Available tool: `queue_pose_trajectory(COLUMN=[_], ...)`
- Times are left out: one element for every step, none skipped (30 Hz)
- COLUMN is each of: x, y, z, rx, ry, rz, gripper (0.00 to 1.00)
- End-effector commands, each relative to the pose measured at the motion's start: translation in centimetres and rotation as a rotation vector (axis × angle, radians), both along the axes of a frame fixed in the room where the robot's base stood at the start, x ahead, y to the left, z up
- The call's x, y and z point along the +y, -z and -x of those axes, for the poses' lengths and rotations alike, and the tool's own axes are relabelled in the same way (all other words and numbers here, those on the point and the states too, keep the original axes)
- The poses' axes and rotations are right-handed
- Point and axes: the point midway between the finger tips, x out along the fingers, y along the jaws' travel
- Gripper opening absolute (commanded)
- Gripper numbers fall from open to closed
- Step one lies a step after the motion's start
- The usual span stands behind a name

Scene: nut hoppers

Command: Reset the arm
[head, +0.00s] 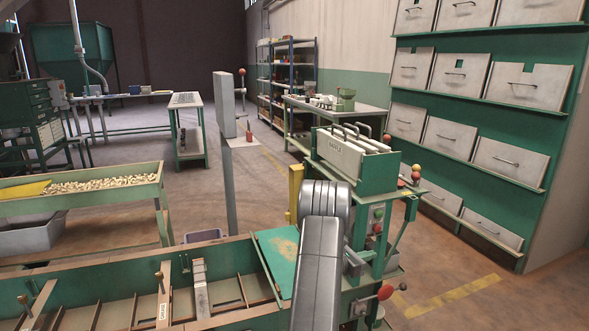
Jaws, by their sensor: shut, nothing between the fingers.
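My grey arm (320,250) rises from the bottom edge, right of the middle, and ends in a rounded joint in the head view. It stands in front of the green machine with a row of grey handles (355,160) and beside the long green trough (90,279). My gripper cannot be made out; it is hidden behind the arm or out of the picture. Nothing held shows.
A green tray of nuts (105,187) stands at left. Dividers and wooden levers fill the trough, with a green lid (281,256) close to my arm. A grey panel on a post (225,105) stands behind. Drawer-like hoppers (487,155) line the right wall. Floor is open at lower right.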

Motion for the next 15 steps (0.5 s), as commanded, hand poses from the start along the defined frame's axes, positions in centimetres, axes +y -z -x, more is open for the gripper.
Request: queue_pose_trajectory(x=[0.8, 1.3, 1.9, 2.3, 2.8, 3.4, 3.8, 4.3, 4.9, 5.3, 5.8, 6.4, 6.8, 7.3, 7.9], y=[-0.7, -1.0, -1.5, -1.9, -2.2, -2.6, -3.0, -3.2, -3.7, -4.0, -4.3, -4.7, -5.0, -5.4, -5.8], z=[0.1, 0.2, 0.4, 0.6, 0.8, 1.2, 1.4, 1.7, 2.0, 2.2, 2.4, 2.7, 3.0, 3.2, 3.5], rx=[0.000, 0.000, 0.000, -0.001, 0.001, 0.001, 0.000, 0.001, 0.001, 0.000, 0.001, 0.000, 0.000, 0.001, 0.000], ry=[-0.003, -0.002, -0.002, -0.002, -0.001, -0.001, -0.002, -0.002, -0.001, -0.001, -0.002, -0.001, -0.001, -0.002, -0.001], rz=[0.000, -0.001, 0.000, 0.001, 0.000, 0.000, 0.000, -0.001, 0.000, 0.000, 0.000, 0.000, -0.001, 0.000, 0.000], gripper=[0.00, 0.00, 0.00, 0.00, 0.00, 0.00, 0.00, 0.00, 0.00, 0.00, 0.00, 0.00, 0.00, 0.00, 0.00])
